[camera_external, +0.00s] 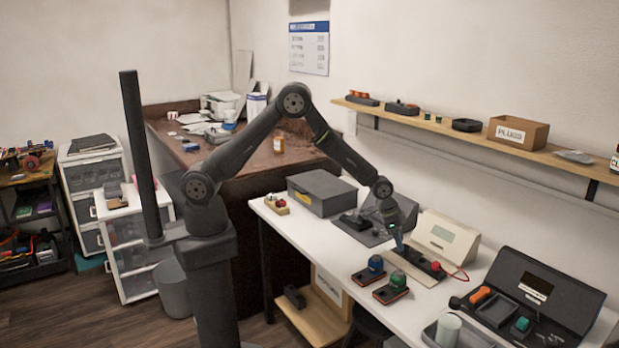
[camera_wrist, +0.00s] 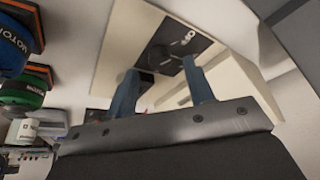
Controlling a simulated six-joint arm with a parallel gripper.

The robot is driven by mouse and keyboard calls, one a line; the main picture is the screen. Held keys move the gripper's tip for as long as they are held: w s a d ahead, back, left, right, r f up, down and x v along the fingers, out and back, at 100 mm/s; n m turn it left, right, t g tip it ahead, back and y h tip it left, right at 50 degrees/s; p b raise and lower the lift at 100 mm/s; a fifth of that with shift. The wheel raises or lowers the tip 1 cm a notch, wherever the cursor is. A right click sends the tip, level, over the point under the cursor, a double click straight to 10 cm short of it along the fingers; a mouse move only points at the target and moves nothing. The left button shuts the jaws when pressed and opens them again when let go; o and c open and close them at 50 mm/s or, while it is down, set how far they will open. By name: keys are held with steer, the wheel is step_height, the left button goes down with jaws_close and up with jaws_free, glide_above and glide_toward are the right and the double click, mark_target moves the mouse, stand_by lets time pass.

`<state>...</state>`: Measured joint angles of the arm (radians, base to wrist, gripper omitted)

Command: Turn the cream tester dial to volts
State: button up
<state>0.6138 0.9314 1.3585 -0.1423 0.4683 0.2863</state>
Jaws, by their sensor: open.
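The cream tester (camera_external: 446,236) stands at the back of the white bench, with a small greenish display on its sloped face. A cream base plate with a dark panel (camera_wrist: 163,42) shows beyond the fingers in the wrist view. A small silvery fitting, possibly the dial (camera_wrist: 187,37), sits on this panel; its setting is too small to read. My gripper (camera_external: 399,247) points down in front of the tester. In the wrist view my gripper (camera_wrist: 162,90) has its two blue fingers apart, with no object visibly held between them. Contact with the dial cannot be told.
A blue-topped unit (camera_external: 375,266) and a green-topped unit (camera_external: 393,286) stand just in front of the tester. A red lead (camera_external: 459,271) lies at its right. A grey box (camera_external: 321,193) is at the left, and an open black case (camera_external: 541,290) at the right.

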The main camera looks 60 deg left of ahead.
steer(key=shift+x, duration=1.25)
steer(key=c, duration=1)
steer(key=m, duration=0.2)
steer(key=m+g, duration=0.1)
steer(key=m, duration=0.1)
steer(key=m+g+h, duration=0.1)
steer(key=m, duration=0.1)
steer(key=shift+w+a, duration=0.15)
steer(key=shift+w, duration=0.1)
steer(key=m, duration=0.2)
steer(key=m+g, duration=0.2)
steer(key=m, duration=0.1)
steer(key=shift+w+m, duration=0.25)
steer(key=shift+m, duration=0.05)
